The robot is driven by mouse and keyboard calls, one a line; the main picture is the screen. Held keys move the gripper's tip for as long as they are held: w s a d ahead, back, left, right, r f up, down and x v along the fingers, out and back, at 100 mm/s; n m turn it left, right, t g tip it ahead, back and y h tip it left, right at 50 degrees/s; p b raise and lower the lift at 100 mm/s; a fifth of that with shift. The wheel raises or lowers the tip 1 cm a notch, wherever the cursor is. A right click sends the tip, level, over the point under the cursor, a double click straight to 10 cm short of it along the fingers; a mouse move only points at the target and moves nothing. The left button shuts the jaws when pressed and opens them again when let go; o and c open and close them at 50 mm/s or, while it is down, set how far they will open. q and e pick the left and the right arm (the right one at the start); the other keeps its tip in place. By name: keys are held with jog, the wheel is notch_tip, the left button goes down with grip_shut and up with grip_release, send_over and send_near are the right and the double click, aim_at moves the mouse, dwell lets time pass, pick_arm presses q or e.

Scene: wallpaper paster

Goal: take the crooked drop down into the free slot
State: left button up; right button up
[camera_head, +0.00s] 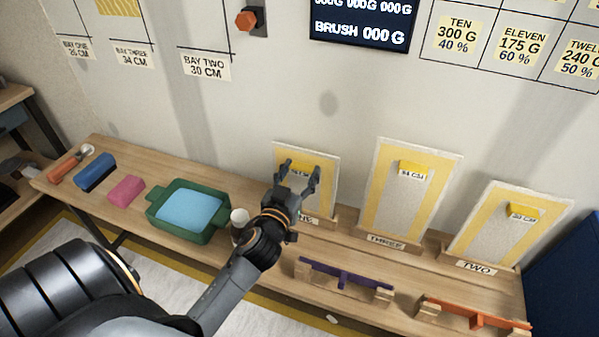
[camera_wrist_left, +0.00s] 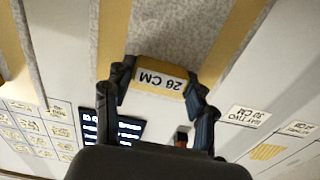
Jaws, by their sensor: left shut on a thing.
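My left gripper (camera_head: 300,168) is shut on the yellow tab (camera_head: 298,172) of the leftmost drop (camera_head: 325,178), a pale panel with yellow side bands. In the left wrist view the fingers (camera_wrist_left: 160,92) close on both ends of the tab (camera_wrist_left: 158,78), which reads 28 CM. The drop stands at its bench holder, whose label is partly hidden by my arm. I cannot tell whether its lower edge is seated or lifted. Two similar drops stand at THREE (camera_head: 415,195) and TWO (camera_head: 505,232). My right gripper is out of view.
The bench (camera_head: 130,210) also holds a green tray (camera_head: 170,228) with blue inside, a pink block (camera_head: 126,189), a blue block (camera_head: 94,171) and an orange roller (camera_head: 68,165). Purple (camera_head: 345,275) and orange (camera_head: 470,312) bars lie near the front edge. Wall bay signs (camera_head: 205,66) hang above.

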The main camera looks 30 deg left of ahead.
pick_arm(q)
jog(key=shift+f, duration=0.15)
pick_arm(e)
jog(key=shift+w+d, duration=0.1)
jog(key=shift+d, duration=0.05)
pick_arm(q)
jog(key=o, duration=1.3)
jog(key=v, duration=0.8)
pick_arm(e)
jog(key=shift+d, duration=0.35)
